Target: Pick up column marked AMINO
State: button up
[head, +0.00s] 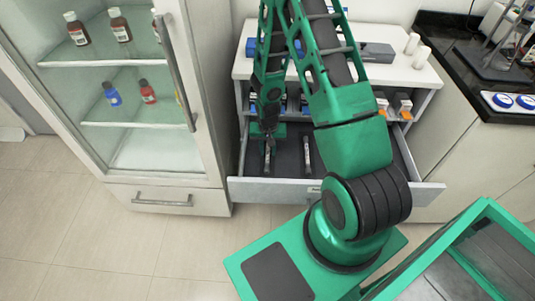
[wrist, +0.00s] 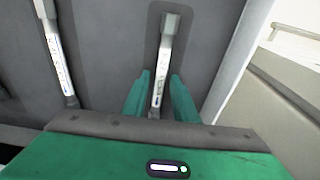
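Two slim columns with silver-grey ends and white labels lie in the open drawer. One column (head: 267,159) lies at the drawer's left side, under my gripper (head: 268,136). In the wrist view this column (wrist: 168,42) runs between the two green fingers of my gripper (wrist: 160,97). The fingers are apart, with a gap showing on each side of the column. The other column (head: 307,154) lies to the right in the head view; it shows at the left of the wrist view (wrist: 56,55). The lettering on both labels is too small to read, so I cannot tell which says AMINO.
The drawer (head: 275,190) is pulled out of a white bench, and its side wall (wrist: 236,62) is close beside my gripper. A glass-door cabinet (head: 150,160) with bottles stands to the left. A dark counter (head: 455,45) stands at the right.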

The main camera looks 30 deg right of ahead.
grip_shut()
